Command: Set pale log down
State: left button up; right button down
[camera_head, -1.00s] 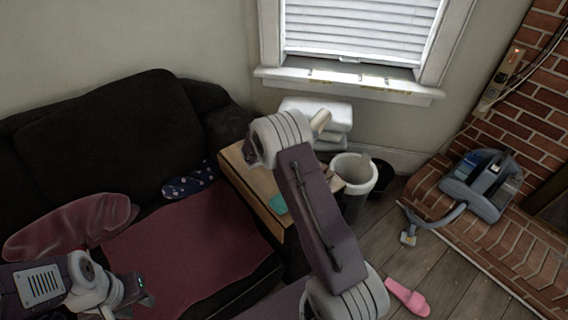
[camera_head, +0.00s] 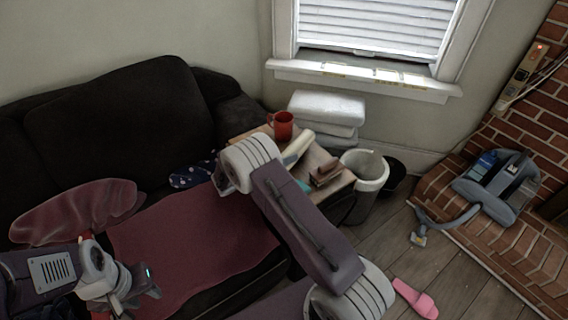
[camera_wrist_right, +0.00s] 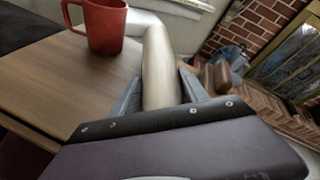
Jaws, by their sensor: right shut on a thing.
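The pale log (camera_wrist_right: 157,62) is a smooth, cream-coloured cylinder gripped between the fingers of my right gripper (camera_wrist_right: 160,94) in the wrist view. In the head view the pale log (camera_head: 297,147) sticks out past my right wrist, over the wooden side table (camera_wrist_right: 50,90). Its near end is hidden, and I cannot tell if it touches the tabletop. Brown logs (camera_head: 325,172) lie on the table to its right. My left gripper (camera_head: 150,282) is low at the left, over the sofa, away from the table; its jaw opening is unclear.
A red mug (camera_head: 283,125) stands on the table behind the pale log, close on its left in the wrist view. A white bin (camera_head: 366,170) stands right of the table. White stacked cushions (camera_head: 326,106) are behind. A dark sofa (camera_head: 110,115) fills the left.

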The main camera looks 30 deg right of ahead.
jog(key=shift+f, duration=0.65)
jog(key=shift+f, duration=0.15)
jog(key=c, duration=0.9)
grip_release()
jog(key=shift+o, duration=0.2)
